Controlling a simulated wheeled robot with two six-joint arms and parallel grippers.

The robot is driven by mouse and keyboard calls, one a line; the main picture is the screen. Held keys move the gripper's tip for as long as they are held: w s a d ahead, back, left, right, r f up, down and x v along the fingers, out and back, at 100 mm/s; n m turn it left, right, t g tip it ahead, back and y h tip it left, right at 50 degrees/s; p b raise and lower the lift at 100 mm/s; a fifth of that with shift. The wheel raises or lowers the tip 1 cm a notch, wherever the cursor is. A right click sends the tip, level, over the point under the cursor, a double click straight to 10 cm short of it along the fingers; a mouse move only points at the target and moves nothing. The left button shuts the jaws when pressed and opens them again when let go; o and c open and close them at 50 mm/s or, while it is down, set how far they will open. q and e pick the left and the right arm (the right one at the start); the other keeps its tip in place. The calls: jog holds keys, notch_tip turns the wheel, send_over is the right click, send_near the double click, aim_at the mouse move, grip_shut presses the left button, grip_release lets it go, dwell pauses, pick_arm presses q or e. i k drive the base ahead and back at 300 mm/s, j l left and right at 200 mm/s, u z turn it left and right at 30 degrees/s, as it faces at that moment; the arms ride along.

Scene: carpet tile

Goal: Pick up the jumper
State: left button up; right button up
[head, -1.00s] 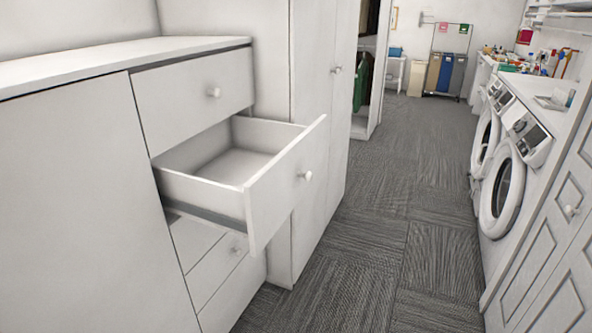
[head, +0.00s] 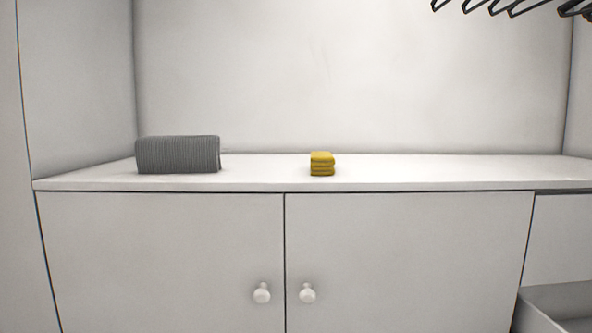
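A grey ribbed folded garment (head: 178,155), which looks like the jumper, lies on the white counter top (head: 420,171) at the left in the head view. It is a neat block near the counter's front edge. Neither of my grippers shows in this view, and nothing is touching the garment.
A small folded yellow cloth stack (head: 322,164) sits on the counter to the right of the grey garment. Two white cabinet doors with round knobs (head: 262,293) are shut below. An open drawer (head: 560,305) juts out at lower right. Black hangers (head: 490,8) hang at top right.

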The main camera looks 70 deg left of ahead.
aim_at(168, 154)
jog(key=j+u, duration=0.1)
jog(key=u, duration=2.65)
